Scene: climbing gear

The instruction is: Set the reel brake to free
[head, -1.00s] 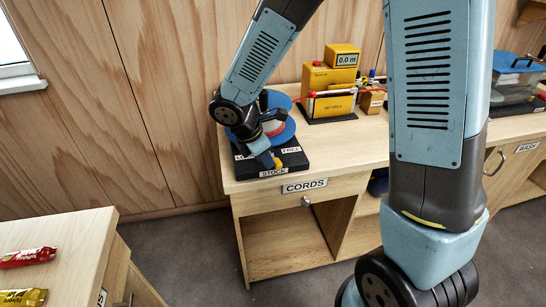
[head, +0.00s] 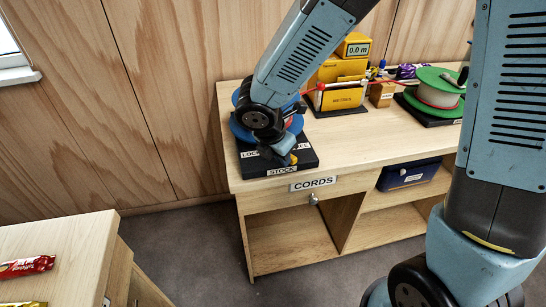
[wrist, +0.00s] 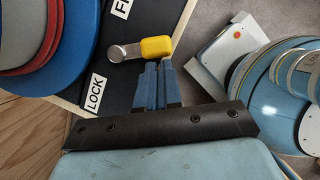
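The blue reel (head: 237,130) stands on a black base (head: 305,163) with a STOCK label (head: 283,170), at the left end of the desk. Its brake lever has a metal arm (wrist: 122,52) and a yellow knob (wrist: 157,48). In the wrist view the lever lies between the LOCK label (wrist: 95,93) and the FREE label (wrist: 122,8). My gripper (wrist: 158,66) has its blue fingers together, tips right beside the knob on the LOCK side, seemingly touching it. In the head view my gripper (head: 284,151) partly hides the reel and the FREE label.
A yellow meter (head: 340,98) with a 0.0 m display stands right of the reel. A green reel (head: 437,90) is farther right. Below is the CORDS drawer (head: 290,187); a blue box (head: 408,174) sits on the shelf. The desk front between the reels is clear.

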